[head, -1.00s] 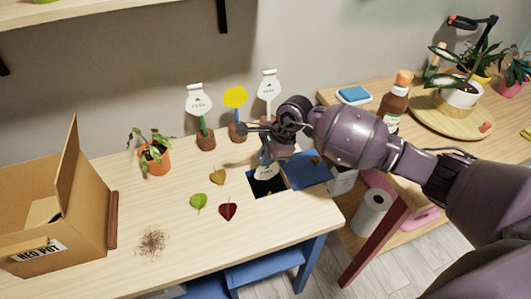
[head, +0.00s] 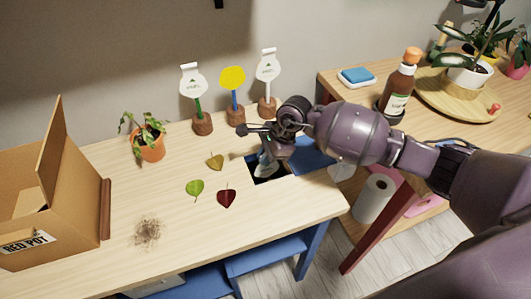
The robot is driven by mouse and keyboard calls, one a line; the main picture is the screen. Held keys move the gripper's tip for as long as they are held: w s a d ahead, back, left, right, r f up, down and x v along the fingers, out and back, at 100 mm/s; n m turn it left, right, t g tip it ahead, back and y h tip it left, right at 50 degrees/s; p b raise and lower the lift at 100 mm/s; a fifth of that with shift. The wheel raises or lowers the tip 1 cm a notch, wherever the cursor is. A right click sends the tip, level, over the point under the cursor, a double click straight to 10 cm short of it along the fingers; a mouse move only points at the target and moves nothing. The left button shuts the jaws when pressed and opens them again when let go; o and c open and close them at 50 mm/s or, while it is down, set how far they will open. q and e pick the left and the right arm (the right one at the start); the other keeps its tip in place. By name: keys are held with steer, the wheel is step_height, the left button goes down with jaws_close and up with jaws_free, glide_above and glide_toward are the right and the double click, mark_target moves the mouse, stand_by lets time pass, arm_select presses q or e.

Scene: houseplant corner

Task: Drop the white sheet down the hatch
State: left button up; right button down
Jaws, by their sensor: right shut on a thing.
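The hatch (head: 262,179) is a dark square opening in the wooden table, with a blue lid (head: 310,156) beside it on the right. My right gripper (head: 268,150) is above the hatch, shut on the white sheet (head: 266,166). The sheet hangs down at the opening, partly hidden by the gripper; I cannot tell how far it reaches inside. My left gripper is not in view.
Yellow (head: 215,161), green (head: 195,188) and dark red (head: 227,198) leaves lie left of the hatch. Several marker stakes (head: 232,78) stand behind.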

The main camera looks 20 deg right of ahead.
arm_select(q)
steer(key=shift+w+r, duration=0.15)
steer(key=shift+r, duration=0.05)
arm_select(e)
steer(key=c, duration=1.2)
jaws_free()
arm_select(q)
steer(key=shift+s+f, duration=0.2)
arm_select(e)
steer(key=shift+r, duration=0.15)
steer(key=shift+p+v, duration=0.45)
steer(key=shift+v, duration=0.4)
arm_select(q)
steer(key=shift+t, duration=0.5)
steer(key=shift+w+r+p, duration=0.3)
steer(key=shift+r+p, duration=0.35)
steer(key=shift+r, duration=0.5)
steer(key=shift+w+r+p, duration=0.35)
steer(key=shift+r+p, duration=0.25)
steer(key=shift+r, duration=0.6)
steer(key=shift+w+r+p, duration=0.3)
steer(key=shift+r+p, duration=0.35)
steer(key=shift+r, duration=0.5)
arm_select(e)
steer(key=shift+v, duration=4.05)
